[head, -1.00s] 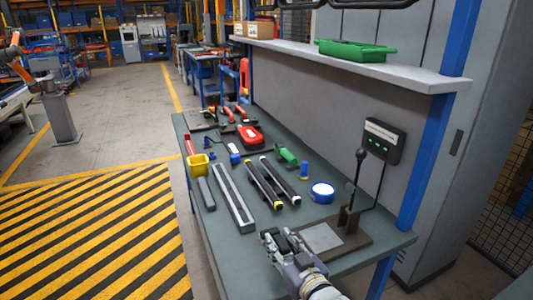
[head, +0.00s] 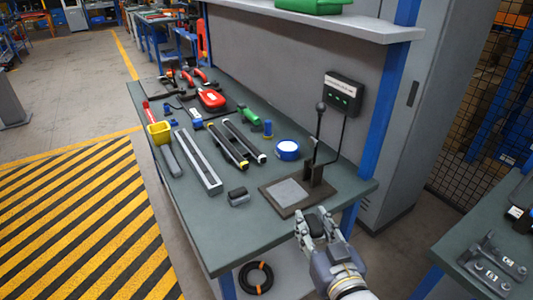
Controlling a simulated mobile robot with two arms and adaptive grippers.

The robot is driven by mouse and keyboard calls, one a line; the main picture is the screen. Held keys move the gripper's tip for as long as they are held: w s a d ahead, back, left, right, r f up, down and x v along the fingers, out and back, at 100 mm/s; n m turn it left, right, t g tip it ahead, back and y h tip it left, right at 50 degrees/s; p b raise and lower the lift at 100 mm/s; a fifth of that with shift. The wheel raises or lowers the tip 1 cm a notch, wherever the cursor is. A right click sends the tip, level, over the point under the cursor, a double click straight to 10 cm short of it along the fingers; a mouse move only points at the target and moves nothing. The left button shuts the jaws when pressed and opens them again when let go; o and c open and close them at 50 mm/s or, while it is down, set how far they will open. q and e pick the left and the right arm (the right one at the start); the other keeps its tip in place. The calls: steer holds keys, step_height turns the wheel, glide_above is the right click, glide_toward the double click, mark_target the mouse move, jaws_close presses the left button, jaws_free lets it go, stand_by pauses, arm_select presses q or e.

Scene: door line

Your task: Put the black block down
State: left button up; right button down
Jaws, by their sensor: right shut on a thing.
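My right gripper (head: 311,217) is at the front edge of the workbench (head: 228,240), just in front of the brown base plate of the lever press. It is shut on a dark piece, the black block (head: 316,225), which is mostly hidden between the fingers. A small dark grey block (head: 238,197) lies on the bench to the left of the base plate, apart from the gripper. My left gripper is not in view.
The lever press plate (head: 288,190) and a blue-white tape roll (head: 287,150) stand near the right end. Long bars (head: 197,160) lie to the left. The front bench strip is clear. Another bench (head: 480,240) is at the right.

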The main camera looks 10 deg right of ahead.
steer(key=w+a+f+n+y, duration=0.2)
steer(key=w+a, duration=0.4)
steer(key=w, duration=0.1)
steer(key=w+a+f+n+g+y, duration=0.1)
steer(key=w+a+f+n+y, duration=0.1)
steer(key=w+a, duration=0.4)
steer(key=shift+w+f+y, duration=0.35)
steer(key=shift+w+y, duration=0.35)
steer(key=p, duration=0.1)
glide_above(288, 192)
steer(key=a, duration=0.1)
steer(key=shift+s+a+f, duration=0.2)
steer(key=shift+s+f, duration=0.1)
steer(key=shift+f, duration=0.4)
steer(key=shift+w+d+f+p, duration=0.2)
steer(key=shift+d+f, duration=0.15)
steer(key=shift+f, duration=0.2)
steer(key=shift+w+d+f+p, duration=0.2)
steer(key=shift+d+f, duration=0.15)
steer(key=shift+f, duration=0.7)
steer(key=shift+f, duration=0.2)
steer(key=c, duration=1.1)
jaws_free()
